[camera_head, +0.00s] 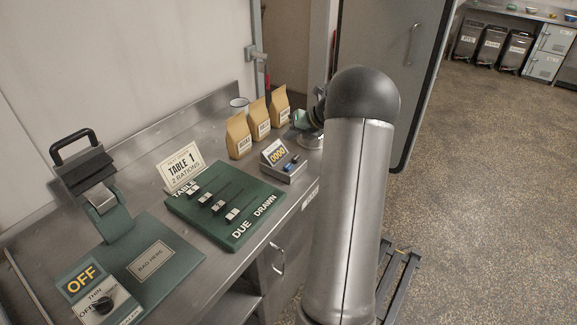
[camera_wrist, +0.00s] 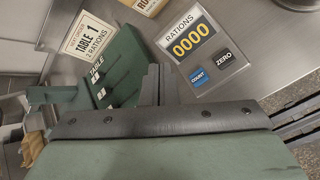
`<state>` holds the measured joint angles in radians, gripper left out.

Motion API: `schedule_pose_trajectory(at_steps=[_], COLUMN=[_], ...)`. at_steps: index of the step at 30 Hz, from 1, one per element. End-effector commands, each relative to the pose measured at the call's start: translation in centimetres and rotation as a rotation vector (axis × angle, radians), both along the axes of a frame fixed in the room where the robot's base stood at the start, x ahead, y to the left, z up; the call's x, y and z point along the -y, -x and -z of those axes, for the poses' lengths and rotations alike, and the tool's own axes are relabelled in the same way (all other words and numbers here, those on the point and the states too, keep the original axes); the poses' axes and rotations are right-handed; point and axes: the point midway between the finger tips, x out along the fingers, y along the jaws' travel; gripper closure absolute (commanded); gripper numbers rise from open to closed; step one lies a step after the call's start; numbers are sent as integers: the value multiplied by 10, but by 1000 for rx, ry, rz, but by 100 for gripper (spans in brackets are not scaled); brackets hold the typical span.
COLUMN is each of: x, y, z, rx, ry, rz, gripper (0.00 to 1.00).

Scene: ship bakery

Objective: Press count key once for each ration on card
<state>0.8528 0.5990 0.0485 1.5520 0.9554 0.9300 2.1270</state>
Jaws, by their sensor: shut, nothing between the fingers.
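The order card (camera_head: 181,167) reads "TABLE 1, 2 RATIONS" and stands at the back of the green slider board; it also shows in the wrist view (camera_wrist: 90,36). The rations counter (camera_head: 283,172) sits to the right of the board, its display reading 0000. In the wrist view the counter (camera_wrist: 189,39) has a blue COUNT key (camera_wrist: 201,78) and a dark ZERO key (camera_wrist: 223,61) beside it. My gripper (camera_wrist: 153,77) is shut and empty, its fingertips left of the COUNT key and apart from it in the picture. In the head view my arm hides part of the gripper.
The green board (camera_head: 212,230) carries several sliders marked DUE and DRAWN. A bagging press (camera_head: 108,212) and an OFF/THIN dial box (camera_head: 99,302) are at left.

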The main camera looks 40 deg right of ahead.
Motion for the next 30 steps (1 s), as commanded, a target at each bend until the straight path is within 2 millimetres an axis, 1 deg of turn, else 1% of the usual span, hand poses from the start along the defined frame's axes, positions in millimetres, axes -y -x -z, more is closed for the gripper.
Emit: schedule_pose_trajectory(at_steps=[5, 8, 17, 24, 30], x=[0, 0, 0, 0, 0], y=[0, 0, 0, 0, 0], z=[13, 25, 69, 86, 87], rx=[-1, -1, 0, 0, 0], ry=[0, 0, 1, 1, 1], rz=[-1, -1, -1, -1, -1], gripper=[100, 100, 100, 100, 100])
